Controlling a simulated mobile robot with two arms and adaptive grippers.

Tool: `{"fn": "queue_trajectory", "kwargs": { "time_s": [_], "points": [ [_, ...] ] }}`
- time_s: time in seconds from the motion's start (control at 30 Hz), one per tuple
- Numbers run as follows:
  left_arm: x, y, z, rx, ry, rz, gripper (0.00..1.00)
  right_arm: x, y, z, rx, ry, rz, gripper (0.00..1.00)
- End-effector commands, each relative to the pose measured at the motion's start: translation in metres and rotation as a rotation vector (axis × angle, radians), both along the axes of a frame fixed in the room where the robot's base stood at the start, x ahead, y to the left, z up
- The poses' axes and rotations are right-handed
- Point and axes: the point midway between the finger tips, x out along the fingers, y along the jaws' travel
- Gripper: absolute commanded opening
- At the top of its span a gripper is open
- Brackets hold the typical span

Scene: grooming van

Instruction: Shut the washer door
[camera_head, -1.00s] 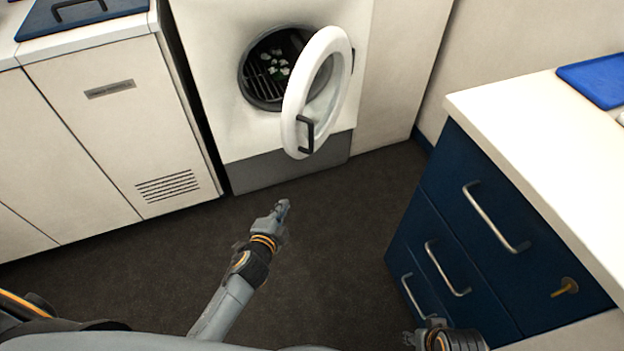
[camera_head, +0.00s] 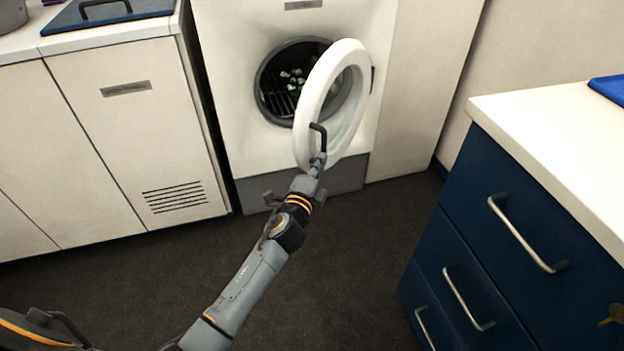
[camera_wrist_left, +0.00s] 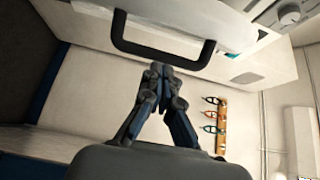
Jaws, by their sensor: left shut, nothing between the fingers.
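The white washer (camera_head: 230,90) stands ahead, with its round opening (camera_head: 275,85) showing a dark drum and small pale and green things inside. Its white ring-shaped door (camera_head: 310,100) is swung open toward the right, with a black handle (camera_head: 322,136) on its near side. My left gripper (camera_head: 317,165) is shut and empty, its fingertips just below the handle in the head view. In the left wrist view the handle (camera_wrist_left: 160,52) spans above the closed fingertips (camera_wrist_left: 157,70); whether they touch cannot be told. My right gripper is not in view.
White cabinets (camera_head: 130,150) with a blue lid (camera_head: 105,12) stand left of the washer. A blue drawer unit (camera_head: 480,250) with metal handles and a white top (camera_head: 560,150) stands at the right. Dark floor (camera_head: 370,240) lies clear between them.

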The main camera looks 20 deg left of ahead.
Motion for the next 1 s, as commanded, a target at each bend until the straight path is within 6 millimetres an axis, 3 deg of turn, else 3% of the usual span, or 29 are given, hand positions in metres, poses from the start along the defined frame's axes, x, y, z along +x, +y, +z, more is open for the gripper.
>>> {"fn": "queue_trajectory", "kwargs": {
  "time_s": [0.2, 0.77, 1.0],
  "points": [
    [0.008, 0.031, 0.0, 0.003, 0.0, 0.001, 0.0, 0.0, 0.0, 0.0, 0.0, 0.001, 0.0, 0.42],
    [0.01, 0.04, 0.0, -0.001, 0.001, -0.002, 0.0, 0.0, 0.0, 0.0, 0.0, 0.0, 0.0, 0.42],
    [0.014, 0.06, 0.0, 0.006, 0.001, -0.042, 0.0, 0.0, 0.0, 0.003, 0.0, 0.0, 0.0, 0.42]
  ]
}}
